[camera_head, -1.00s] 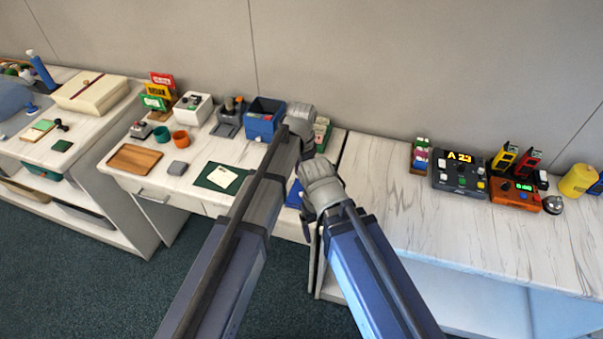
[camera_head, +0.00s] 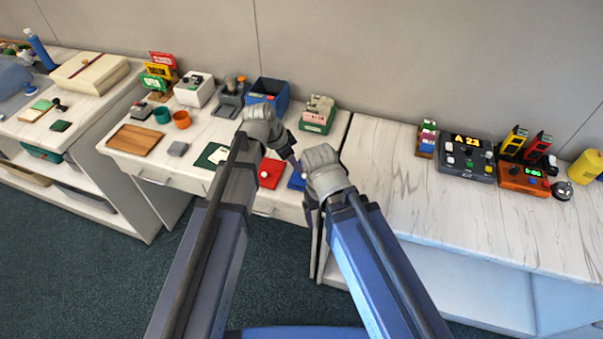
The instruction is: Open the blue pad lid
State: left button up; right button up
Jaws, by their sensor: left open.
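The blue pad (camera_head: 296,181) lies near the front right of the white desk, partly hidden by my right wrist. I cannot make out its lid clearly. My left gripper (camera_head: 293,158) is open and reaches down above the desk, just behind the red and blue pads, seemingly empty. I cannot tell whether it touches the blue pad. My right gripper (camera_head: 310,204) is beside the blue pad at the desk's right front edge. Its fingers are mostly hidden, so their opening does not show.
A red pad (camera_head: 270,172) lies just left of the blue one. A green card box (camera_head: 318,114) and a blue bin (camera_head: 268,92) stand behind. A dark green mat (camera_head: 206,158) lies to the left. The right table (camera_head: 400,185) has bare room at its left.

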aim_at(301, 179)
pick_arm(q)
jog(key=b+x, duration=0.5)
jog(key=x, duration=0.1)
jog(key=shift+w+d+f+b, duration=0.1)
jog(key=shift+f+b, duration=0.2)
jog(key=shift+f, duration=0.1)
grip_shut()
dwell(1.1)
